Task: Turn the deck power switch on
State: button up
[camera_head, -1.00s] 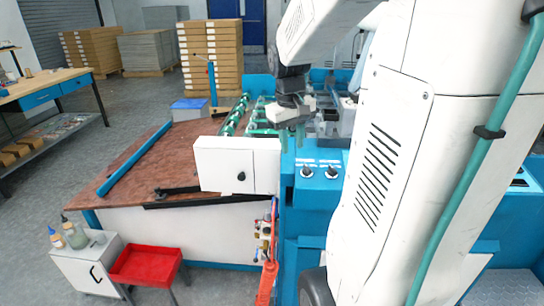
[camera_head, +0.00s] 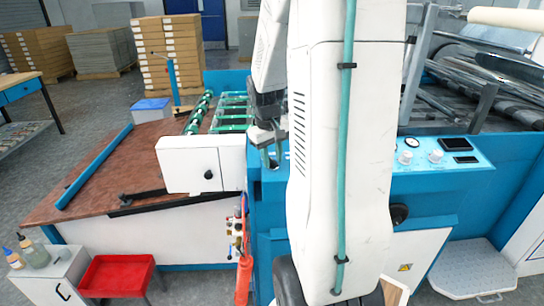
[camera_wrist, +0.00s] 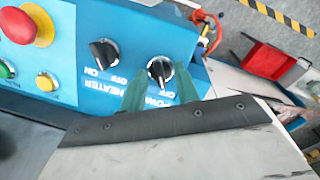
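The deck power switch (camera_wrist: 160,70) is a round black rotary knob with a pale pointer line, on the blue control panel (camera_wrist: 140,32) in the wrist view. Its label is upside down there; "OFF" reads beside it and part of "POWER" is covered. In the head view my gripper (camera_head: 270,158) is low over the panel, and my arm hides the switch.
A similar black heater switch (camera_wrist: 104,54) sits close beside the power switch. A red emergency button (camera_wrist: 17,26), a green button (camera_wrist: 7,68) and a yellow button (camera_wrist: 46,82) are farther along. A white box (camera_head: 203,168) stands left of my gripper in the head view.

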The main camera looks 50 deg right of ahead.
grip_shut()
jog(key=shift+m, duration=0.3)
jog(key=m+y, duration=0.1)
jog(key=m, duration=0.4)
jog(key=shift+s+d+m+t, duration=0.1)
jog(key=shift+m+t, duration=0.2)
jog(key=shift+t, duration=0.1)
jog(key=m, duration=0.5)
jog(key=shift+s+f+t, duration=0.1)
jog(key=shift+s+t, duration=0.05)
jog(key=shift+t, duration=0.25)
jog(key=shift+m+y, duration=0.3)
jog(key=shift+m, duration=0.1)
